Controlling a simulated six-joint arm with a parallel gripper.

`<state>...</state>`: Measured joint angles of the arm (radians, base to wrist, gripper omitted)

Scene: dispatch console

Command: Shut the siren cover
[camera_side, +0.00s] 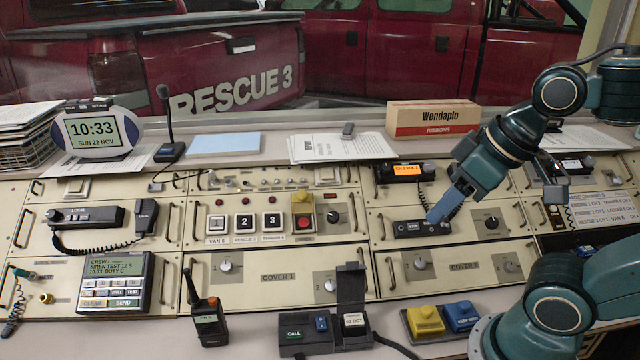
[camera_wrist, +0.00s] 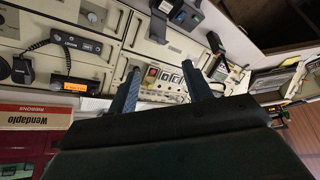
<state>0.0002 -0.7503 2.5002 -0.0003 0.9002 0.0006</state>
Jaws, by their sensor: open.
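A yellow housing with a red button (camera_side: 303,222) is on the middle console panel. A yellow flap (camera_side: 302,203) stands at its back edge and looks raised, leaving the red button exposed. I read this flap as the siren cover, though its label is too small to tell. My gripper (camera_side: 436,216) is to the right of it, low above a dark unit (camera_side: 408,231); I cannot tell whether they touch. In the wrist view my gripper (camera_wrist: 160,88) has its two fingers wide apart with nothing held. The button panel (camera_wrist: 163,78) shows between them, further off.
A handheld radio (camera_side: 208,320) and a dark box with an upright flap (camera_side: 350,285) stand at the front. A ribbon box (camera_side: 433,120) is behind my arm.

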